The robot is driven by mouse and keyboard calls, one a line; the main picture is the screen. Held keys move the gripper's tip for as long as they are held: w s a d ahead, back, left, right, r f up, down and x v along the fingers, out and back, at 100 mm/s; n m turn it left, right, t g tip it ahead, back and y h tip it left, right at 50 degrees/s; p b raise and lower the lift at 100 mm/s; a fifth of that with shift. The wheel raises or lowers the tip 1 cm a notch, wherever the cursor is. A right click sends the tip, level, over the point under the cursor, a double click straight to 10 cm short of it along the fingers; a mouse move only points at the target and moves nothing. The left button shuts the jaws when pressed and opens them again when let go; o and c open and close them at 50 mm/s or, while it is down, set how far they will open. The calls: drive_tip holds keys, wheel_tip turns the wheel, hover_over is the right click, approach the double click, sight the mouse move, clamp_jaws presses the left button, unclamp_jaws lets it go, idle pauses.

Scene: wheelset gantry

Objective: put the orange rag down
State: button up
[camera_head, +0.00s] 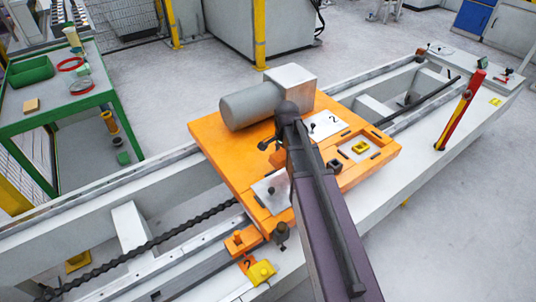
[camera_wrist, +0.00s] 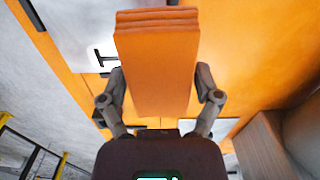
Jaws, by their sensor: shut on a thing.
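The orange rag (camera_wrist: 155,45) is a folded, layered block in the wrist view. My gripper (camera_wrist: 160,78) is shut on it, with one finger at each side. The far end of the rag sticks out beyond the fingertips. Behind it is an orange surface with pale plates. In the head view my dark arm reaches over the orange platform (camera_head: 222,150) on the gantry. I cannot make out the rag there, and I cannot tell whether it touches anything below.
A grey cylinder with a pale block (camera_head: 250,106) stands at the platform's back. A yellow piece (camera_head: 360,147) sits in a recess on the right. A red and yellow post (camera_head: 461,112) rises from the rail. A green table (camera_head: 95,112) with a tray and rings stands left.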

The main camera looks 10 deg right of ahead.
drive_tip(key=s, duration=0.2)
drive_tip(key=s+d, duration=0.1)
drive_tip(key=s, duration=0.1)
drive_tip(key=shift+s+d+f, duration=0.1)
drive_tip(key=shift+f, duration=0.2)
drive_tip(key=shift+w, duration=0.2)
drive_tip(key=b, duration=0.2)
hover_over(267, 152)
drive_tip(key=shift+w+f, duration=0.1)
drive_tip(key=shift+f, duration=0.65)
drive_tip(key=shift+f+b, duration=1.65)
drive_tip(key=shift+f, duration=0.15)
drive_tip(key=shift+f, duration=0.15)
